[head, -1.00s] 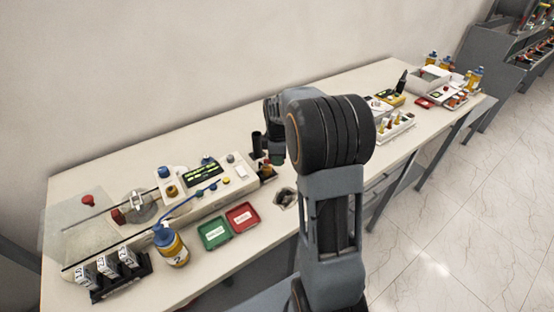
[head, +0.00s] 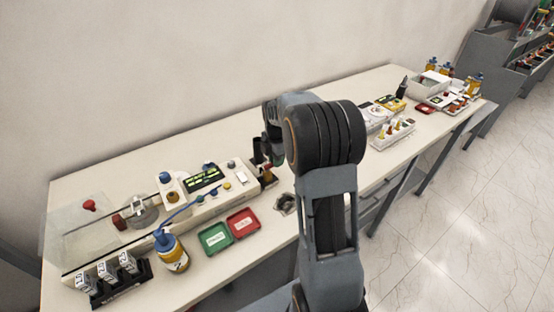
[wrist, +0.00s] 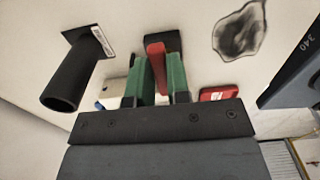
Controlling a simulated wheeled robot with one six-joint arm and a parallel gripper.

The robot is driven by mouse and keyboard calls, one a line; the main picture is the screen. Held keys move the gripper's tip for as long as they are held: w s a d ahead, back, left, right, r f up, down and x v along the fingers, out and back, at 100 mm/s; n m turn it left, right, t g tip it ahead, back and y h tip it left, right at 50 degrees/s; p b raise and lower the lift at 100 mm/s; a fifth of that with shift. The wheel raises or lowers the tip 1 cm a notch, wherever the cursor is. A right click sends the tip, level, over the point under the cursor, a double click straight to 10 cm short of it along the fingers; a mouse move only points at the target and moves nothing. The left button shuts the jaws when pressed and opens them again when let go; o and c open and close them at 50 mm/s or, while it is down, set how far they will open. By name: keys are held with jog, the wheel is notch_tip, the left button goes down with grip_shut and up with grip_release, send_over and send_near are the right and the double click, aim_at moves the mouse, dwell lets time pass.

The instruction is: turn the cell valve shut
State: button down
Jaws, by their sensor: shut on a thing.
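In the wrist view, my gripper (wrist: 155,68) has its green fingers closed on the two sides of a narrow red piece (wrist: 157,62), which reaches from a small black block (wrist: 162,44). I cannot tell for sure if this red piece is the cell valve's handle. In the head view, my arm hides most of the gripper. Its end is at the right end of the white instrument (head: 205,187). A small brown-orange part (head: 268,174) shows there beside a black base. At the far left, a round metal and glass piece (head: 142,211) stands near a dark red knob (head: 119,222).
A black tube (wrist: 73,75) stands left of the gripper in the wrist view. Green (head: 215,238) and red (head: 242,222) trays lie in front of the instrument. A blue-capped bottle (head: 172,252) and a black rack (head: 119,285) stand at the front left.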

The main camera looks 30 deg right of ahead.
dwell(0.5)
jog(key=c, duration=1.1)
grip_release()
notch_tip(320, 180, up, 14)
jog(key=shift+f, duration=0.1)
